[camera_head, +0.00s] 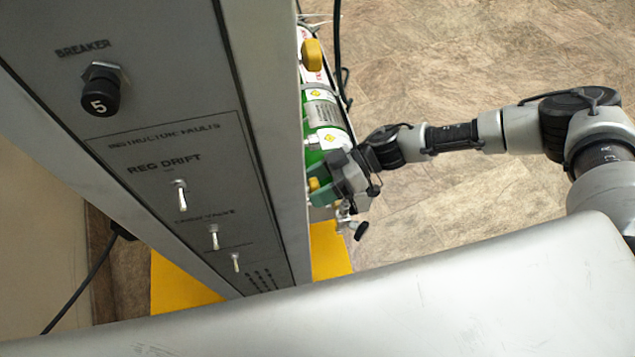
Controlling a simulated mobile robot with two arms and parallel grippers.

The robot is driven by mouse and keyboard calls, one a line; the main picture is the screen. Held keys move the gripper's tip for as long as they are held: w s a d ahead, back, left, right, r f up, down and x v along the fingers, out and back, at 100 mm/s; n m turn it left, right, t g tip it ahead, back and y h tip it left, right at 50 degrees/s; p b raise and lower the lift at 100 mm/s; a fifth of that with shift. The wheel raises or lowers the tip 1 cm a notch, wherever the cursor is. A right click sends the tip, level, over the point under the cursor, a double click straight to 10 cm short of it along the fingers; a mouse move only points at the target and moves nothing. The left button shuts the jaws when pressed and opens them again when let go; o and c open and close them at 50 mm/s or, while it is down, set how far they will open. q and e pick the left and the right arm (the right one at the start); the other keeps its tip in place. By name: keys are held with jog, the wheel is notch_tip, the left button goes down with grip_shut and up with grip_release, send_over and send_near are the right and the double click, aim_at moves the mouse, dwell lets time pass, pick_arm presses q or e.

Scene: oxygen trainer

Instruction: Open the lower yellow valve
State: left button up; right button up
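The lower yellow valve (313,184) shows as a small yellow patch low on the green and white cylinder assembly, beside the grey panel's edge. My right gripper (321,183) reaches in from the right, with its green fingers right at this valve. The fingers partly cover the valve. I cannot tell whether they touch or grip it. An upper yellow valve (312,55) sits higher on the same assembly, clear of the gripper. My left gripper is not in view.
A grey panel (180,130) with a black breaker knob (101,93) and several toggle switches stands at left. A metal fitting with a black knob (361,231) is just below my gripper. A yellow base (328,250) lies underneath. The tiled floor (450,60) at upper right is clear.

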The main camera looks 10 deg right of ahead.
jog(key=c, duration=0.8)
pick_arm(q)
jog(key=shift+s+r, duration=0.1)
pick_arm(e)
jog(key=shift+r+n+t+p, duration=0.25)
jog(key=shift+n+t+p, duration=0.15)
jog(key=shift+p, duration=0.75)
jog(key=shift+s+r+n+t+p, duration=0.1)
jog(key=shift+n+t+p, duration=0.3)
jog(key=shift+p, duration=0.45)
jog(key=shift+n+p, duration=0.4)
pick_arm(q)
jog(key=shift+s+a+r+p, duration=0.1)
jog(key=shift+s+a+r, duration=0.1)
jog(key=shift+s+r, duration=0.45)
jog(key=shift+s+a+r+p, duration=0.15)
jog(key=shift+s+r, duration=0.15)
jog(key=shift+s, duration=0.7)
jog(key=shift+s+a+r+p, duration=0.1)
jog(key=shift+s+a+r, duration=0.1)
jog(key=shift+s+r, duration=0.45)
pick_arm(e)
jog(key=shift+f+n+t, duration=0.35)
jog(key=shift+n+t, duration=0.35)
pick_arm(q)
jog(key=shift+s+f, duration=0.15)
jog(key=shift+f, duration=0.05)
pick_arm(e)
jog(key=o, duration=0.9)
jog(key=shift+o, duration=0.2)
